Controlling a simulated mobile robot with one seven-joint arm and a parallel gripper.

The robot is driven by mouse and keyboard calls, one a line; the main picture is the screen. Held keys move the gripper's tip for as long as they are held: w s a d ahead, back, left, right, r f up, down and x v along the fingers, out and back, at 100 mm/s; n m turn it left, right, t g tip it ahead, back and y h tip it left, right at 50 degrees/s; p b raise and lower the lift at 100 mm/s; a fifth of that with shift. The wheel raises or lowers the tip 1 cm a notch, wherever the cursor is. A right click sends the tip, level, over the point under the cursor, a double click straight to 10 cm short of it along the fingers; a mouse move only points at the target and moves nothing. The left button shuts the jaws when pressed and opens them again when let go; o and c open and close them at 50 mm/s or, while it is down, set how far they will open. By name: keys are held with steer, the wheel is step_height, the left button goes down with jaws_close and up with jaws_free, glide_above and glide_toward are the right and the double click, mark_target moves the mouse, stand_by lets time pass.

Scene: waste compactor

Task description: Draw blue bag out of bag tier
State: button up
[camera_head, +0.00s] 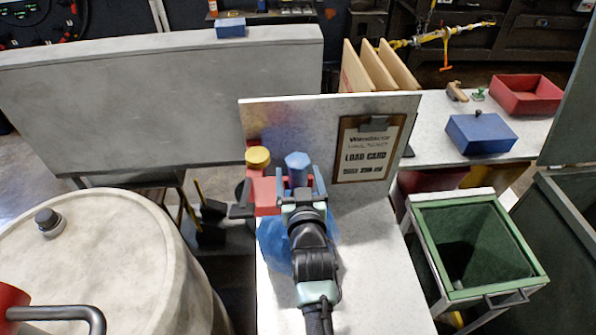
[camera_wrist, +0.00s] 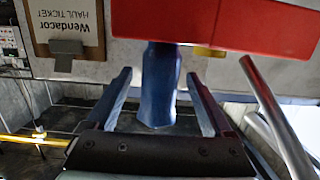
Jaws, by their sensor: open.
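The blue bag (camera_head: 272,246) sits on the pale bench, partly hidden by my arm. Its twisted blue neck (camera_head: 297,160) sticks up near the red bag tier (camera_head: 264,192), which has a yellow knob on top. My gripper (camera_head: 299,176) is open, with its fingers on either side of the neck. In the wrist view, the neck (camera_wrist: 159,88) stands between the two spread fingers of my gripper (camera_wrist: 158,75), with visible gaps on both sides. The red tier body (camera_wrist: 215,25) spans the top of that view, close beside the neck.
An upright panel with a load-card clipboard (camera_head: 368,148) stands behind the tier. A green-lined open bin (camera_head: 478,203) is at right. A large pale drum (camera_head: 100,255) is at left. A blue box (camera_head: 481,134) and red tray (camera_head: 526,95) sit on the far-right bench.

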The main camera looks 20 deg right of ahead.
steer(key=shift+w+d, duration=0.1)
steer(key=shift+w, duration=0.2)
jaws_close()
stand_by(0.4)
steer(key=shift+w+r, duration=0.1)
steer(key=shift+r, duration=0.15)
steer(key=shift+r, duration=0.3)
steer(key=shift+d, duration=0.1)
